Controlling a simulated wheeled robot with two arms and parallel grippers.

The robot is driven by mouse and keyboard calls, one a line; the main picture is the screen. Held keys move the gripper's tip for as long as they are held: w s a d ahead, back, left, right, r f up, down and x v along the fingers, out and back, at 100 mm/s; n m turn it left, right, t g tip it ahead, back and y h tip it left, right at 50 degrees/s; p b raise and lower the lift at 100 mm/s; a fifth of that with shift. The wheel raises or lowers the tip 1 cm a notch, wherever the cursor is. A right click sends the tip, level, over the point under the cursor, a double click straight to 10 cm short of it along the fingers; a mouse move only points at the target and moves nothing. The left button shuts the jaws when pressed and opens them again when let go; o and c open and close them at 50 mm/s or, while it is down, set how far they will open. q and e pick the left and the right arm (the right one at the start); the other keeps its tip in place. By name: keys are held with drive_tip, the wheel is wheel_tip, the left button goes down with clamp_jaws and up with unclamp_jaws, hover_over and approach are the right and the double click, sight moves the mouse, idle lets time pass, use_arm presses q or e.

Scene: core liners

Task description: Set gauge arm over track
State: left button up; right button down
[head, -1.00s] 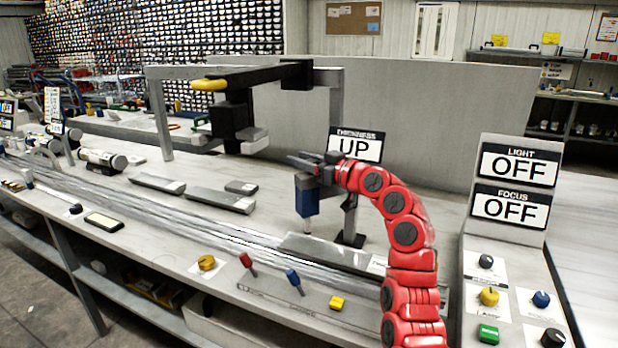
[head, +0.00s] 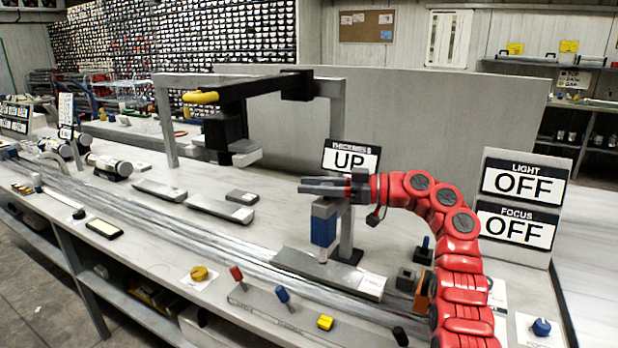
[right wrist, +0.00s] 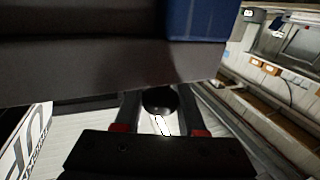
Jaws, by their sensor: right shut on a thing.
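The gauge arm (head: 323,208) reaches from its grey post (head: 347,235), with a blue gauge head (head: 323,231) hanging from it. The head's thin tip points down at the back edge of the grey labelled plate (head: 300,262) by the track (head: 235,250). I cannot tell whether the tip touches. My right gripper (head: 335,187) is at the gauge arm, fingers pointing left. In the right wrist view, its fingers are either side of a dark round knob (right wrist: 160,99), shut on it, below a dark bar with blue above. My left gripper is out of view.
The thickness sign (head: 351,157) reads UP behind the arm. A gantry (head: 245,95) with a yellow handle stands left. Light and focus signs (head: 516,203) read OFF at right. Red, blue and yellow knobs (head: 282,295) line the front.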

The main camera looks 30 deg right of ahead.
drive_tip(key=shift+s+d+f+n+g+y, duration=0.15)
drive_tip(key=shift+s+n+g+y, duration=0.15)
drive_tip(key=shift+s+n+g, duration=0.15)
idle(0.3)
drive_tip(key=c, duration=0.8)
unclamp_jaws()
drive_tip(key=shift+o, duration=0.2)
drive_tip(key=shift+d, duration=0.1)
drive_tip(key=v, duration=1.2)
